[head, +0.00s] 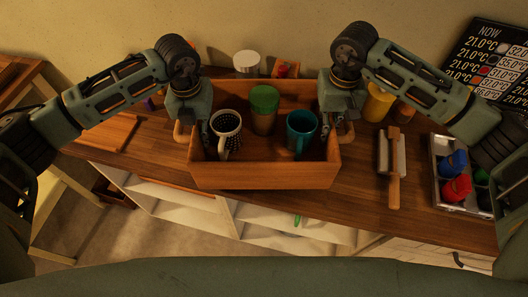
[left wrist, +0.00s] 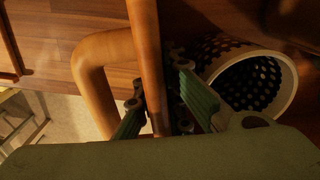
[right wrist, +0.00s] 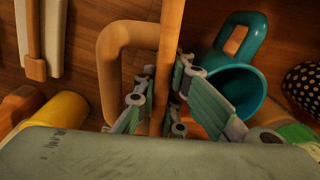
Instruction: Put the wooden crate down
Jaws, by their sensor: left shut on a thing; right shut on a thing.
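The wooden crate (head: 262,176) is at the middle of the head view, level, over the wooden counter (head: 362,205). I cannot tell whether its base touches the counter. It holds a dotted mug (head: 229,128), a green-lidded jar (head: 264,108) and a teal mug (head: 298,133). My left gripper (head: 198,132) is shut on the crate's left side at its handle (left wrist: 95,70). My right gripper (head: 332,130) is shut on the right side at the other handle (right wrist: 115,65). The wrist views show fingers on both sides of each crate wall.
Right of the crate lie a wood-handled tool (head: 393,170), a yellow cup (head: 379,106) and a metal tray (head: 444,150) with coloured items. A white-lidded jar (head: 246,62) stands behind the crate. A wooden board (head: 103,134) lies at left. Open shelves (head: 180,205) are below the counter.

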